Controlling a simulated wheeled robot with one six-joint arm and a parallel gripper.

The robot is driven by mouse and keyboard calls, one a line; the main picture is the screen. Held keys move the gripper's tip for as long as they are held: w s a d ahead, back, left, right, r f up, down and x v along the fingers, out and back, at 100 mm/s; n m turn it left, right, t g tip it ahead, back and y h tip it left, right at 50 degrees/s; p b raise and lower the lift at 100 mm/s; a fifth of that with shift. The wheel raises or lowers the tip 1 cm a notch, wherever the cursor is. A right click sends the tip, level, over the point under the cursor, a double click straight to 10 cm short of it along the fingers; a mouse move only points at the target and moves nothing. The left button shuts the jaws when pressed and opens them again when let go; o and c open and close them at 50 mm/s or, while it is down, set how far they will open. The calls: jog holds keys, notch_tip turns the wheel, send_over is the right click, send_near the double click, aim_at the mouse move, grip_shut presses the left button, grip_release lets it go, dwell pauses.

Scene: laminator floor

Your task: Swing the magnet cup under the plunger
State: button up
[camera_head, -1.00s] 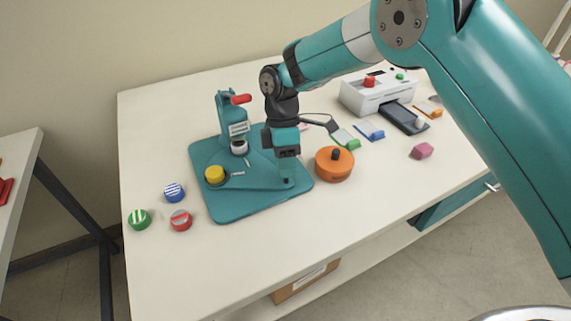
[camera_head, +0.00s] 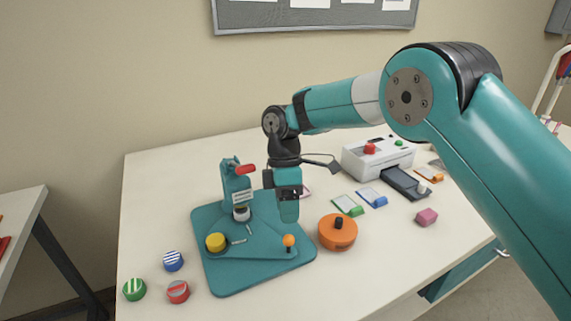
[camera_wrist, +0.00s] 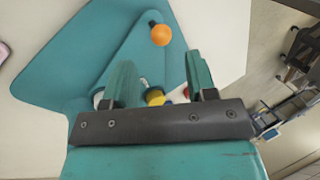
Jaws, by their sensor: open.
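A teal press stands on a teal base plate (camera_head: 220,284), with a red-handled lever (camera_head: 245,169) on its column. My gripper (camera_head: 289,214) is open and empty, above and apart from the knob. In the wrist view, my gripper (camera_wrist: 160,75) shows the yellow cup (camera_wrist: 155,97) partly hidden between its fingers.
Blue (camera_head: 173,261), green (camera_head: 134,289) and red (camera_head: 178,292) striped discs lie left of the press. An orange round container (camera_head: 338,232) stands close on the right. A white laminator (camera_head: 378,158), cards and a pink block (camera_head: 427,217) lie farther right. The front table is clear.

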jog(key=p+v, duration=1.1)
jog(key=p, duration=0.4)
jog(key=shift+r, duration=0.25)
jog(key=s+d+r+m+t+y+b, duration=0.1)
jog(key=s+d+r+m+y, duration=0.15)
jog(key=s+d+r, duration=0.4)
jog(key=s+d+r+m+t+y+b, duration=0.15)
jog(key=s+r+m, duration=0.25)
jog(key=r, duration=0.5)
jog(key=s+d+m+t+b, duration=0.1)
jog(key=s+d+m, duration=0.2)
jog(key=s, duration=0.6)
jog(key=s+d+f+m+b, duration=0.1)
jog(key=s+d+m, duration=0.2)
jog(key=s, duration=0.7)
jog(key=shift+s+d+f+t+y, duration=0.2)
jog(key=shift+d+t+y, duration=0.2)
jog(key=shift+d, duration=0.8)
